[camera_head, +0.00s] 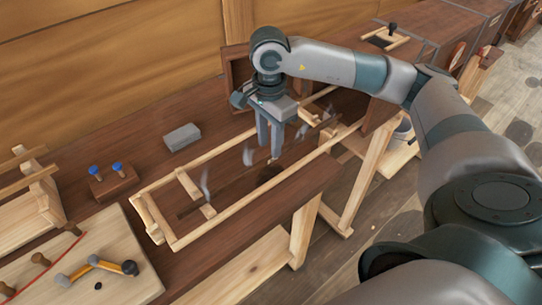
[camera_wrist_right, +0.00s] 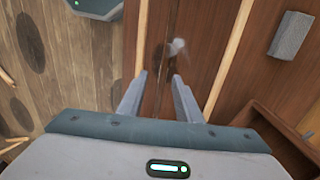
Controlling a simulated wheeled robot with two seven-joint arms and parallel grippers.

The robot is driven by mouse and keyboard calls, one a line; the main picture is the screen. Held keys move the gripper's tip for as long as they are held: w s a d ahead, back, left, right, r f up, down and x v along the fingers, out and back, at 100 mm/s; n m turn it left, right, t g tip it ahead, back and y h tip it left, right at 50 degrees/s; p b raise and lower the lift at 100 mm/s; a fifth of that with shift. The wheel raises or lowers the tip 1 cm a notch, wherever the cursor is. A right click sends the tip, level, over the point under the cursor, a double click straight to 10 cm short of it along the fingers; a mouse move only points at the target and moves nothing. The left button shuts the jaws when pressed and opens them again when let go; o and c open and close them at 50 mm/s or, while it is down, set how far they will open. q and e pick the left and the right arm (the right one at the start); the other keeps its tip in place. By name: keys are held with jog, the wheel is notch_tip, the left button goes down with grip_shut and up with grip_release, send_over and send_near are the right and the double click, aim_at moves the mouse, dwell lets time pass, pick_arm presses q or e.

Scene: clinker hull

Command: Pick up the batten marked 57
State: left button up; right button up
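My right gripper (camera_head: 270,155) points down over the inside of a long pale wooden frame (camera_head: 262,196) on the brown bench. In the right wrist view its two fingers (camera_wrist_right: 160,78) stand apart with nothing clearly held between them. A thin dark strip or seam (camera_wrist_right: 172,22) runs lengthwise below and between the fingers; I cannot tell whether it is a batten. Small pale blurred pieces stand along the frame's middle, one near the gripper (camera_head: 248,155) and one ahead of the fingers (camera_wrist_right: 178,47). No number 57 is readable. My left gripper is not in view.
A grey block (camera_head: 182,137) lies behind the frame; it also shows in the wrist view (camera_wrist_right: 290,35). A small wooden block with two blue knobs (camera_head: 113,180) stands left. A pale board (camera_head: 135,280) with an orange-handled tool (camera_head: 88,268) is at front left. An open wooden box (camera_head: 238,72) stands behind the gripper.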

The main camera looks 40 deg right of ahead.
aim_at(269, 156)
jog(key=shift+w+d+f+p, duration=0.1)
jog(key=shift+w+f+p, duration=0.15)
jog(key=shift+f+p, duration=0.6)
notch_tip(269, 156, down, 3)
jog(key=shift+w+d+r+p, duration=0.1)
jog(key=shift+w+p, duration=0.05)
jog(key=shift+p, duration=0.55)
jog(key=shift+f, duration=0.35)
jog(key=shift+c, duration=0.7)
grip_shut()
